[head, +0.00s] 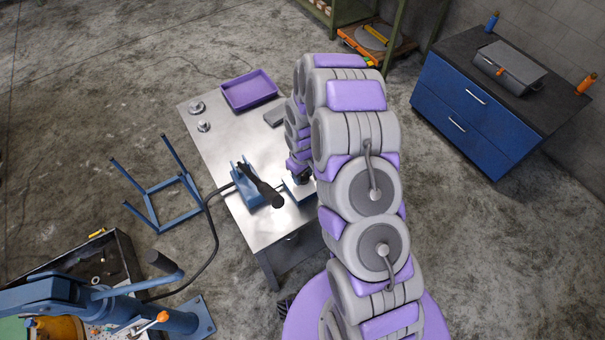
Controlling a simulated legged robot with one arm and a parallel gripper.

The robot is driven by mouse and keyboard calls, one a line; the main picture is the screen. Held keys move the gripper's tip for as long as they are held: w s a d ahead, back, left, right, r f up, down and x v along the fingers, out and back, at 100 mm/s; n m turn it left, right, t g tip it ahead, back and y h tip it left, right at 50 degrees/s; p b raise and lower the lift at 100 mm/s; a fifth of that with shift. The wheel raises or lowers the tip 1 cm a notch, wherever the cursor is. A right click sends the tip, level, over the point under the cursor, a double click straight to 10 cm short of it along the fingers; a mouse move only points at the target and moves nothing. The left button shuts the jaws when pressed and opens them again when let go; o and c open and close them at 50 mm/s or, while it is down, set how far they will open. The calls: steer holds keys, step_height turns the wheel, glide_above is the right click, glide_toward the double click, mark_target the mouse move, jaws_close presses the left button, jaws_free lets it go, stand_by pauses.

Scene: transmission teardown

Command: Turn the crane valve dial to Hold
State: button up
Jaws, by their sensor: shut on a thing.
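My gripper (303,177) is at the end of my purple and grey arm, low over the right side of the metal workbench (222,150). It is shut on a small dark part on top of a blue and white box (297,191), which appears to be the crane valve dial. The dial's face and any Hold mark are too small and too hidden by my gripper and arm to read. Left of the box, a blue pump unit (241,190) with a thick black lever (262,187) stands on the bench.
A black hose (213,232) runs from the pump to the blue crane (150,305) at lower left. A purple tray (249,91) and round metal parts (203,126) sit at the bench's far end. A blue frame (158,190) stands left; a blue cabinet (455,110) stands right.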

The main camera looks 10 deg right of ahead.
steer(key=shift+w+r, duration=0.1)
steer(key=shift+w, duration=0.1)
steer(key=o, duration=1.1)
steer(key=shift+s, duration=0.1)
steer(key=shift+c, duration=0.2)
step_height(320, 180, up, 17)
steer(key=p, duration=0.1)
